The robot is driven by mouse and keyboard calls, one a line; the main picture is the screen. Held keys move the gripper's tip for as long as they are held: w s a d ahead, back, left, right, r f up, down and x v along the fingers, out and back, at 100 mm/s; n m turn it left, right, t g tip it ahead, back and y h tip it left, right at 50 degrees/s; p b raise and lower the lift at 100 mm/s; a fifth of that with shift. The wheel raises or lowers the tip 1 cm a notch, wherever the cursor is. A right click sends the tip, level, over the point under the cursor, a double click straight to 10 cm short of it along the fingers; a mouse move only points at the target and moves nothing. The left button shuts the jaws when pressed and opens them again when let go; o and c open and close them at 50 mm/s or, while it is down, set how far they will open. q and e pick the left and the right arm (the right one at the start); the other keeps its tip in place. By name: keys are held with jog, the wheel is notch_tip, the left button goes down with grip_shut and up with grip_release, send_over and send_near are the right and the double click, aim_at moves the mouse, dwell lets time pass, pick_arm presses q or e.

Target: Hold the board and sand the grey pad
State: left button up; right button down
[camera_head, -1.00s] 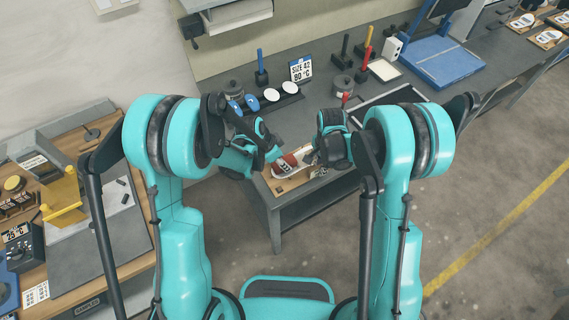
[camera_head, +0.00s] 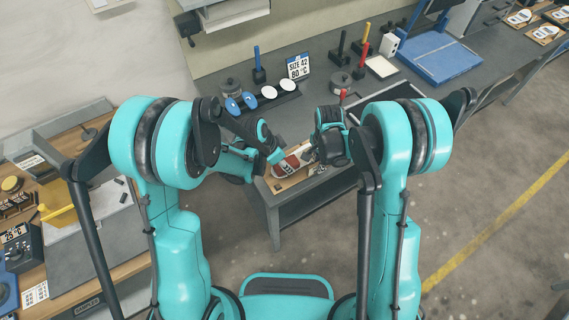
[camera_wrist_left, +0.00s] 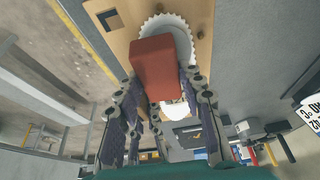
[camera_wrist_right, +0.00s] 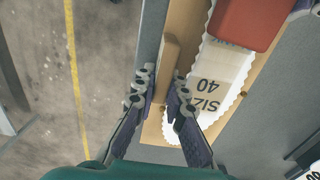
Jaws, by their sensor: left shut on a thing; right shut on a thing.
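The wooden board (camera_wrist_right: 190,22) lies on the bench and carries a white insole (camera_wrist_right: 222,62) with a toothed edge, printed with a size mark reading 40. My right gripper (camera_wrist_right: 160,95) is shut on an upright wooden piece (camera_wrist_right: 168,60) at the board's edge. My left gripper (camera_wrist_left: 163,92) is shut on a red block (camera_wrist_left: 155,65), held over the insole; it also shows in the right wrist view (camera_wrist_right: 250,18). A grey patch (camera_wrist_left: 181,40) shows beside the block inside the toothed edge; the block hides part of it. I cannot tell whether they touch.
Behind the board, a dark rack (camera_head: 270,97) holds blue and white pads. A sign (camera_head: 298,67) reads size 42, 80 °C. A blue platform (camera_head: 440,60) stands at the back right. The bench's front edge is close to the board.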

pick_arm(q)
jog(key=shift+r, duration=2.85)
pick_arm(e)
jog(key=c, duration=1.5)
grip_release()
notch_tip(320, 180, up, 12)
pick_arm(q)
jog(key=shift+s+f, duration=0.1)
pick_arm(e)
jog(key=shift+s, duration=0.1)
